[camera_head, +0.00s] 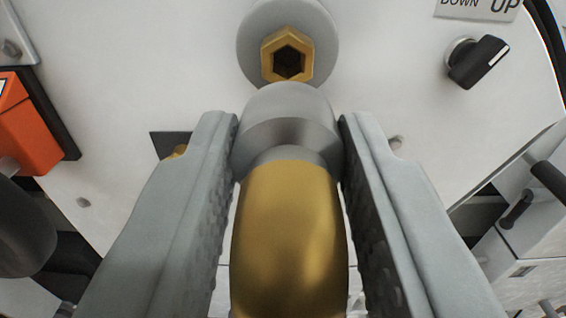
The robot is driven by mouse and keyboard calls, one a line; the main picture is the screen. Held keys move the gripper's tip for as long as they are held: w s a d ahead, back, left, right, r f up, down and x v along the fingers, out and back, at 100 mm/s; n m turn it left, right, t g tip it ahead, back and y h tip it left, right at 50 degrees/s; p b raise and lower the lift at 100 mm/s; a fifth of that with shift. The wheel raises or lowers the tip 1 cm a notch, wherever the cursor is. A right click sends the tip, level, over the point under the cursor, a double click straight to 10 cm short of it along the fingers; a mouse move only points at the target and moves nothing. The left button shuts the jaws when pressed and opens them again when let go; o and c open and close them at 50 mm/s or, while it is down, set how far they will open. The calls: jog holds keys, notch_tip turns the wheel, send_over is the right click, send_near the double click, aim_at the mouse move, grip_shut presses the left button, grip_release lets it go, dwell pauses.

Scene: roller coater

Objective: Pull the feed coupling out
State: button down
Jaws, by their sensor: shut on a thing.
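The feed coupling (290,235) has a gold, rounded body and a grey metal collar at its far end. My gripper (290,140) is shut on it, with one grey finger on each side of the collar. Beyond the collar, a gold hexagonal socket (287,56) with a dark hole sits on a round grey boss in the pale panel. The hole is uncovered. The collar's end overlaps the lower part of the boss in the picture, and I cannot tell the gap between them. The near end of the coupling runs out of the picture at the bottom.
A black rotary knob (478,62) is on the panel (400,70) at right, below a DOWN/UP label (478,8). An orange box (28,125) is at left, above a dark rounded part (25,230). Grey housings with black handles (516,209) stand at right.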

jog(key=shift+s, duration=1.35)
